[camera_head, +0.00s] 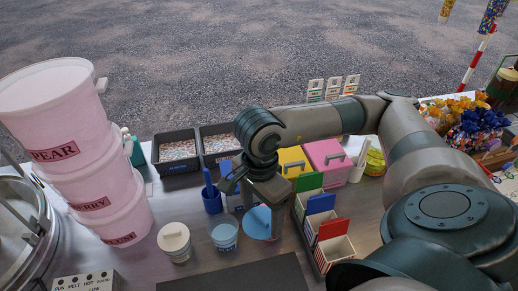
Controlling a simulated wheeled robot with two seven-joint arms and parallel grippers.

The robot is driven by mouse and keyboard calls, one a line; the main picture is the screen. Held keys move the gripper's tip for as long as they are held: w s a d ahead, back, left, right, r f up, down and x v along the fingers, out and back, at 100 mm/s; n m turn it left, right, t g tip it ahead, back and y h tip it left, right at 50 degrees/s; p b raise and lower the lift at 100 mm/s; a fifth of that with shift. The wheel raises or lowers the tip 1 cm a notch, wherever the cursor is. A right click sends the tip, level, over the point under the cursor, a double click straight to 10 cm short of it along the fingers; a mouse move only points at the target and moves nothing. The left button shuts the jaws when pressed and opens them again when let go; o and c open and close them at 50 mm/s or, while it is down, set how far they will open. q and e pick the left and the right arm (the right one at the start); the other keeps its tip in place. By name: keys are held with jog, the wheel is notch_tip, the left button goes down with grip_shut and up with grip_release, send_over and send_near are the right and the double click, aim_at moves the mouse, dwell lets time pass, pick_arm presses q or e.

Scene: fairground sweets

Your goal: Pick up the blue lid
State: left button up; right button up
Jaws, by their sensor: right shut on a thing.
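The blue lid (254,225) is a light-blue disc close to the lower end of my right gripper (270,236). My right gripper points down from the wrist and is shut on the lid. The gripper covers the right part of the lid and the place where it is held. I cannot tell whether the lid touches the counter. A blue tub (223,234) stands just left of the lid, with its top showing light blue inside. My left gripper is not in view.
A white tub with a handled lid (174,241) stands left of the blue tub. A dark blue jug (211,198) is behind. Open coloured boxes (333,249) stand close on the right. Pink buckets (75,150) are stacked at left. A dark mat (235,277) lies in front.

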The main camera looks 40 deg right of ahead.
jog(key=shift+w, duration=0.1)
dwell(0.6)
jog(key=w+a+f+b, duration=0.1)
jog(key=w+a+f, duration=0.1)
jog(key=w, duration=0.3)
jog(key=w+a+f+b, duration=0.1)
jog(key=w+a+f, duration=0.1)
jog(key=w, duration=0.3)
jog(key=shift+w+a+t+y, duration=0.2)
jog(key=shift+w+t+y, duration=0.1)
jog(key=shift+w+y, duration=0.1)
jog(key=shift+f+b, duration=1.95)
jog(key=shift+f, duration=1.2)
jog(key=shift+b, duration=0.9)
jog(key=shift+f+b, duration=0.15)
jog(key=shift+b, duration=0.85)
dwell(0.8)
